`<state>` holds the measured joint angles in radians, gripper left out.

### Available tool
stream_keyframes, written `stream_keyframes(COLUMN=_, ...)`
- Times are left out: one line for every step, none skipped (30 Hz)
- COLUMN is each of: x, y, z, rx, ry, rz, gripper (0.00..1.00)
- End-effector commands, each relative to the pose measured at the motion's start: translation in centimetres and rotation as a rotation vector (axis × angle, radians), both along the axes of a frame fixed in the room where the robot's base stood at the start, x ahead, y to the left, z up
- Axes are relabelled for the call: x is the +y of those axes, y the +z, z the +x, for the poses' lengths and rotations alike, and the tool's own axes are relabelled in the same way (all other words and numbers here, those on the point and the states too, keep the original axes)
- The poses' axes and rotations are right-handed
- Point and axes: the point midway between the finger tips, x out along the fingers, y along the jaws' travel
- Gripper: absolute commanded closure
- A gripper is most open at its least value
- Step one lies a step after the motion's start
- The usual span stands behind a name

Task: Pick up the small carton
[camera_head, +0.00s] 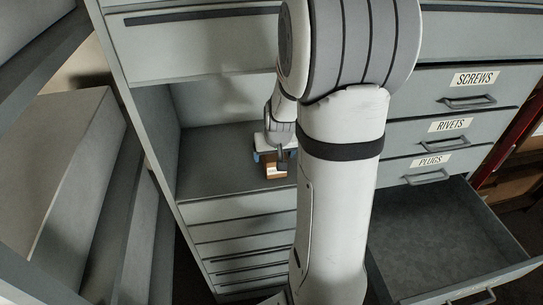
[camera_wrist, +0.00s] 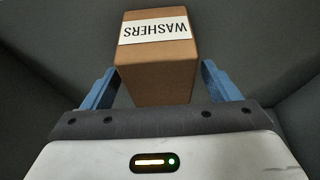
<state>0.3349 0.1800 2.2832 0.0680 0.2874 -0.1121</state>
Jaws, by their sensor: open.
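A small brown carton (camera_wrist: 158,75) with a white label reading WASHERS stands in the wrist view, between the two blue fingers of my gripper (camera_wrist: 160,84). The fingers are apart, one on each side of the carton, with a gap on both sides. In the head view the carton (camera_head: 276,172) sits on the dark shelf of an open grey compartment, and my gripper (camera_head: 268,157) is at it. My wrist hides part of the carton there.
Compartment walls and shelf (camera_head: 225,172) surround the carton. To the right are drawers labelled SCREWS (camera_head: 475,79), RIVETS (camera_head: 450,126) and PLUGS (camera_head: 430,162). Below them an empty drawer (camera_head: 435,235) is pulled out. Closed drawers (camera_head: 245,235) lie below the shelf.

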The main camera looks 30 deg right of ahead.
Motion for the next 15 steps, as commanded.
stream_keyframes(x=0.0, y=-0.6, z=0.2, rx=0.004, ry=0.000, rz=0.002, gripper=0.18)
stream_keyframes(x=-0.1, y=-0.9, z=0.4, rx=0.003, ry=-0.001, rz=0.002, gripper=0.18)
stream_keyframes(x=-0.1, y=-1.3, z=0.5, rx=0.003, ry=-0.001, rz=0.002, gripper=0.18)
stream_keyframes(x=-0.1, y=-1.5, z=0.6, rx=0.002, ry=-0.001, rz=0.002, gripper=0.18)
stream_keyframes(x=-0.2, y=-1.7, z=0.7, rx=0.001, ry=0.000, rz=0.001, gripper=0.18)
stream_keyframes(x=-0.2, y=-1.8, z=0.8, rx=0.001, ry=0.000, rz=0.001, gripper=0.18)
stream_keyframes(x=-0.2, y=-1.9, z=0.8, rx=0.001, ry=0.000, rz=0.001, gripper=0.18)
stream_keyframes(x=-0.2, y=-2.0, z=0.8, rx=0.000, ry=0.001, rz=0.001, gripper=0.18)
stream_keyframes(x=-0.2, y=-2.0, z=0.8, rx=0.000, ry=0.001, rz=0.001, gripper=0.18)
stream_keyframes(x=-0.2, y=-2.0, z=0.8, rx=0.000, ry=0.001, rz=0.001, gripper=0.18)
stream_keyframes(x=-0.2, y=-2.0, z=0.8, rx=-0.001, ry=0.001, rz=0.000, gripper=0.18)
stream_keyframes(x=-0.2, y=-2.0, z=0.8, rx=-0.001, ry=0.001, rz=0.000, gripper=0.18)
stream_keyframes(x=-0.2, y=-2.0, z=0.8, rx=-0.001, ry=0.001, rz=0.000, gripper=0.18)
stream_keyframes(x=-0.2, y=-2.0, z=0.8, rx=-0.001, ry=0.001, rz=0.000, gripper=0.18)
stream_keyframes(x=-0.2, y=-2.0, z=0.8, rx=-0.001, ry=0.001, rz=0.000, gripper=0.21)
